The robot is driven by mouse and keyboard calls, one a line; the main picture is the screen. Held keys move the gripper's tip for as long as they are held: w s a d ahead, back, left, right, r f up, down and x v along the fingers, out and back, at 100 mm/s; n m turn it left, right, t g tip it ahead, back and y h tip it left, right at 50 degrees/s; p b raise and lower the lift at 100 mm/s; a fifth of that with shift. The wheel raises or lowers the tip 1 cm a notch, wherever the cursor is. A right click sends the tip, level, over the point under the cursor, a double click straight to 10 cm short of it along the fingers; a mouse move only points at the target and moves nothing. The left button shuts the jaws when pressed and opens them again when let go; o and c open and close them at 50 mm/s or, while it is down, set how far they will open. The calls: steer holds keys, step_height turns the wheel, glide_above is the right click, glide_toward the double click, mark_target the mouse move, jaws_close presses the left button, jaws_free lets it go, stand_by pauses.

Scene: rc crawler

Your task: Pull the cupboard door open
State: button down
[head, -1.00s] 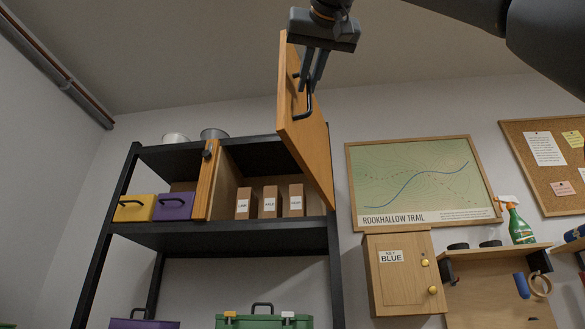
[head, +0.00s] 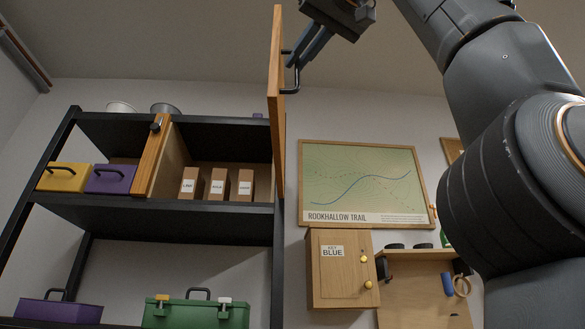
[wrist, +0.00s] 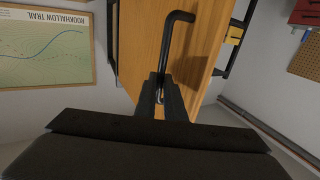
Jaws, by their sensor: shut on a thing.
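The cupboard door (head: 278,130) is a wooden panel, seen nearly edge-on and swung out from the upper shelf. Its black bar handle (head: 297,80) faces right. My gripper (head: 293,63) is shut on the handle. In the wrist view the fingers (wrist: 159,98) close around the lower part of the handle (wrist: 166,45), in front of the wooden door face (wrist: 205,35). The cupboard's left wooden side (head: 158,158) stands on the shelf. The cupboard is open, with small labelled brown boxes (head: 217,184) inside.
The black shelf unit (head: 150,205) also bears yellow (head: 62,178) and purple (head: 110,180) boxes, and a green case (head: 195,314) below. Right of it are a trail map (head: 365,185) and a small wooden key cabinet (head: 340,285) on the wall. My arm covers the right side.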

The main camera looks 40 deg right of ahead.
steer(key=shift+w+f, duration=0.1)
steer(key=shift+f, duration=0.05)
steer(key=c, duration=1.8)
jaws_free()
steer(key=shift+w+d, duration=0.15)
steer(key=shift+w, duration=0.05)
steer(key=shift+c, duration=0.2)
steer(key=shift+s, duration=0.2)
steer(key=s+a, duration=0.1)
steer(key=s, duration=0.6)
steer(key=shift+s, duration=0.2)
steer(key=shift+s+a, duration=0.1)
